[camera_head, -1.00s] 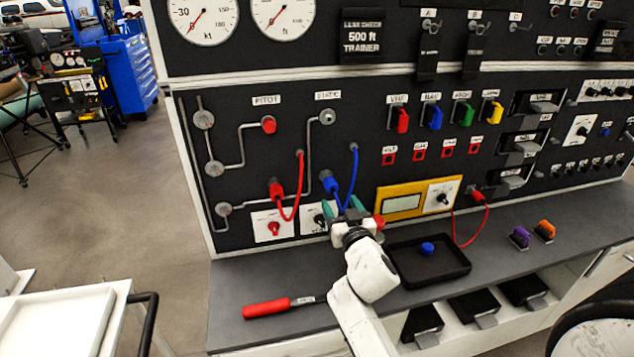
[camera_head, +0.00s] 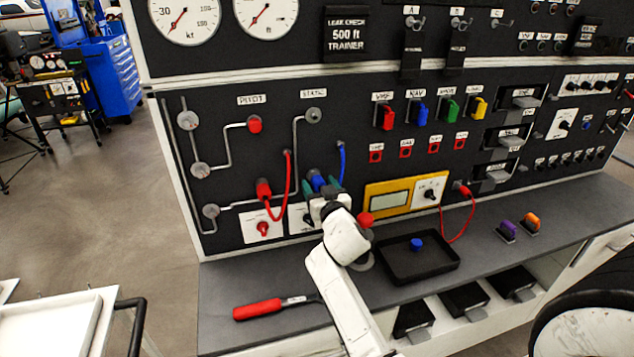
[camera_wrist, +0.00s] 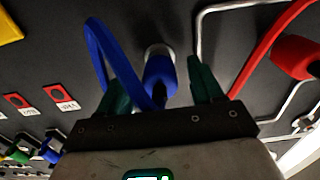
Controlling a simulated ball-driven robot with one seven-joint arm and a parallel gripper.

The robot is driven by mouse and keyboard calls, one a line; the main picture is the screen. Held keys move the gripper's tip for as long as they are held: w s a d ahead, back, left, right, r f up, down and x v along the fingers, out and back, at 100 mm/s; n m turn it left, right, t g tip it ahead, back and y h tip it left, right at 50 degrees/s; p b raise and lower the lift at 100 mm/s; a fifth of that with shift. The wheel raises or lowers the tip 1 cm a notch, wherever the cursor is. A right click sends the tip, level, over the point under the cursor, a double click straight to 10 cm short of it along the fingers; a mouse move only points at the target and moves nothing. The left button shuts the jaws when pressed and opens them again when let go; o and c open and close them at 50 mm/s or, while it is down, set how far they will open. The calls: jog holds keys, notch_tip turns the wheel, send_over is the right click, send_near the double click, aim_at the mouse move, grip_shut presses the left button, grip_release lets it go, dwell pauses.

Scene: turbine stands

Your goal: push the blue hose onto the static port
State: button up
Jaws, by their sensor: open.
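The blue hose (camera_head: 342,160) hangs in a loop from the black panel. Its thick blue end (camera_wrist: 160,78) is between my gripper's two teal fingers (camera_wrist: 160,88) in the wrist view, with visible gaps beside it. My gripper (camera_head: 323,186) is open around this end, close to the panel in the head view. A round metal fitting (camera_wrist: 157,52) shows right behind the blue end; whether they are joined is unclear. The static port (camera_head: 313,115), a bare grey round fitting under the STATIC label, is higher on the panel, above my gripper.
A red hose (camera_head: 289,178) loops just left of my gripper, with a thick red end (camera_head: 263,189). A yellow meter (camera_head: 390,198) is to the right.

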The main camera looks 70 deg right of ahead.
dwell(0.8)
grip_shut()
dwell(0.5)
